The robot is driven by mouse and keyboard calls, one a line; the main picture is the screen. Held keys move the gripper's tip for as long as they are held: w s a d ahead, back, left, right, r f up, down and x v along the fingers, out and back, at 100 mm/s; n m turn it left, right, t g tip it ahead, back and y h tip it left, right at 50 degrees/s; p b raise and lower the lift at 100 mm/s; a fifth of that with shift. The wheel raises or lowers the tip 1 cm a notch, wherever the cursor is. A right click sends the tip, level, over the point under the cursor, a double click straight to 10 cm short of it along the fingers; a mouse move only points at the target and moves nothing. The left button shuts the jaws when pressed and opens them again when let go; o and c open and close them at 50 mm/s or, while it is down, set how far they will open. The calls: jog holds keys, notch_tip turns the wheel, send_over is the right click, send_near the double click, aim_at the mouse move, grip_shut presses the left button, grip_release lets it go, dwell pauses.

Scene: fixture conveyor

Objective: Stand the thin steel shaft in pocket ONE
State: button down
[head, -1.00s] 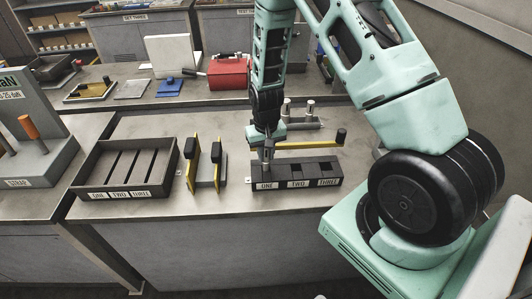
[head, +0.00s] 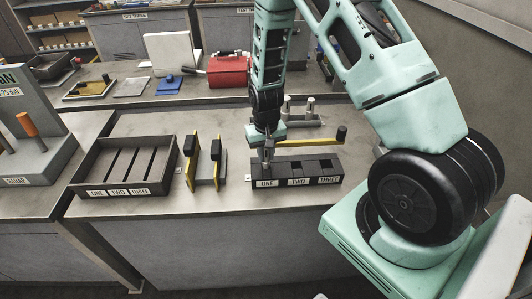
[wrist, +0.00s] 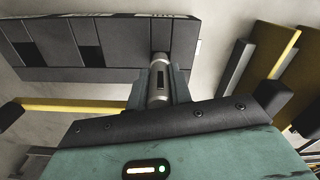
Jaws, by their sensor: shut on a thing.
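The black pocket block (head: 290,182) stands on the bench, labelled ONE, TWO and THREE from left to right. It also shows at the top of the wrist view (wrist: 120,45). My gripper (head: 267,157) points down at the pocket ONE end. It is shut on the thin steel shaft (wrist: 158,80), a grey cylinder with a dark mark. The shaft looks roughly upright, with its lower end at the block near pocket ONE. I cannot tell whether the end is inside the pocket. Pockets TWO (wrist: 90,54) and THREE (wrist: 28,54) look empty.
A yellow bar with a black knob (head: 341,134) lies just behind the block, with short metal posts (head: 310,108) further back. A yellow-and-black stand (head: 205,170) and a slotted tray (head: 82,178) are to the left. The bench front is clear.

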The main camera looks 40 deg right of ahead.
jog(key=c, duration=1.2)
grip_release()
jog(key=shift+r, duration=0.1)
notch_tip(320, 180, up, 17)
jog(key=b, duration=0.3)
jog(key=shift+r, duration=0.1)
